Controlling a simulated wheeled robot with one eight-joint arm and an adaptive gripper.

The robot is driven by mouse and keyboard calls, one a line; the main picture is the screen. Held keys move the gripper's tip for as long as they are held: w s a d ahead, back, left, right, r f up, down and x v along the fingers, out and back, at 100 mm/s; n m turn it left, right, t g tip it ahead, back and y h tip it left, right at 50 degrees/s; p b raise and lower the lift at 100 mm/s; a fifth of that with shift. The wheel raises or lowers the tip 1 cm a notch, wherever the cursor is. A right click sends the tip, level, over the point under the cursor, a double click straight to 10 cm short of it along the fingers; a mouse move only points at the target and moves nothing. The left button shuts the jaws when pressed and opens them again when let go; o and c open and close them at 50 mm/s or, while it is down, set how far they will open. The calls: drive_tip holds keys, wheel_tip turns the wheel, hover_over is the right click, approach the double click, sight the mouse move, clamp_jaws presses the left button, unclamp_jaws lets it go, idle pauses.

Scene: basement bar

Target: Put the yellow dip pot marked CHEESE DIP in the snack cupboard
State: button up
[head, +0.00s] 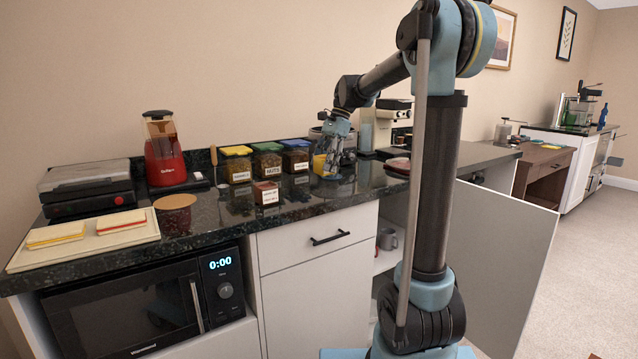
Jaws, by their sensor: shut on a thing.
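My gripper (333,162) is over the dark counter in the head view, pointing down, and is shut on the yellow dip pot (320,165). The pot is small and partly hidden by the fingers; its marking cannot be read. Below the counter, to the right of the white drawer, is an open cupboard with shelves and a grey mug (387,238) inside. Its white door (495,255) is swung out to the right. My arm hides much of the opening.
A small red-brown labelled pot (266,193) stands on the counter (230,214), left of my gripper. Behind it are jars with yellow (237,165), green (268,161) and blue (296,156) lids. A red blender (165,155), a grill and a board (85,240) are farther left. A coffee machine stands behind my arm.

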drive_tip(key=shift+f, duration=2.85)
drive_tip(key=shift+f, duration=0.1)
drive_tip(key=o, duration=1.2)
drive_tip(key=v, duration=1.2)
